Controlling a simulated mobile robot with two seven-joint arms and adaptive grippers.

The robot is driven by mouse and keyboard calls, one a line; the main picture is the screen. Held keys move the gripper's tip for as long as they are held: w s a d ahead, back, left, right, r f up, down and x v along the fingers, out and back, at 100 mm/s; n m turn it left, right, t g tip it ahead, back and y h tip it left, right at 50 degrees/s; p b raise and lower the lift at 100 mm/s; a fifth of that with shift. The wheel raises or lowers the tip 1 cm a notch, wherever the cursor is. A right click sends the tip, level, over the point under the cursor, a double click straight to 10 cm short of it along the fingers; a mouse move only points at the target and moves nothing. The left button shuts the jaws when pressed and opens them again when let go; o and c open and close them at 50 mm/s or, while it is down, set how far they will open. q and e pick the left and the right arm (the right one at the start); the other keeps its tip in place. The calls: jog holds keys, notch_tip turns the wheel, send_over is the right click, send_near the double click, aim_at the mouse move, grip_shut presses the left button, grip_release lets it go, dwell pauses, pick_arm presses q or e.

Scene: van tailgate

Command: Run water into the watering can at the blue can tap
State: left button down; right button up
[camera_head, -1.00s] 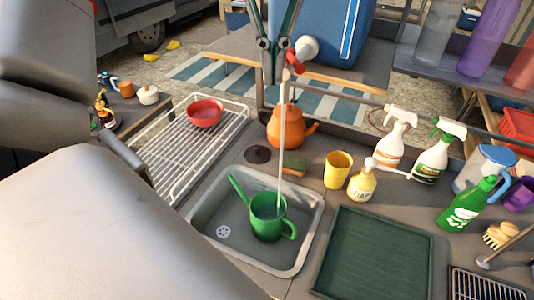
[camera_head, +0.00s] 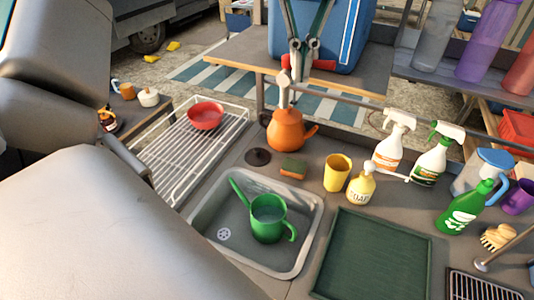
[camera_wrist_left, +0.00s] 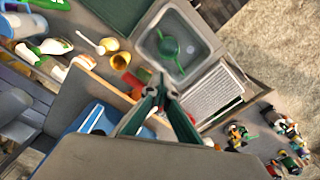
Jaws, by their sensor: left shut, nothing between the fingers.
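The green watering can (camera_head: 268,218) stands upright in the grey sink (camera_head: 205,222), its spout pointing up and left; a greyish surface shows inside. It also shows in the left wrist view (camera_wrist_left: 168,47). The blue can (camera_head: 345,35) is on a wooden-edged shelf behind the sink. Its pale tap (camera_head: 283,90) hangs over the front, with red parts beside it, and no water stream shows below. My left gripper (camera_head: 302,74) is shut and empty close by the tap; whether it touches is unclear. My right gripper is not in view.
An orange kettle (camera_head: 286,128), sponge (camera_head: 293,168), yellow cup (camera_head: 338,172) and soap bottle (camera_head: 361,187) stand behind the sink. Spray bottles (camera_head: 393,140) are to the right. A wire rack (camera_head: 175,150) holds a red bowl (camera_head: 205,115). A green ribbed tray (camera_head: 375,255) lies right of the sink.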

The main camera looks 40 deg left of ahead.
pick_arm(q)
notch_tip(320, 180, up, 6)
jog(key=shift+s, duration=0.4)
jog(key=shift+d, duration=0.1)
dwell(0.5)
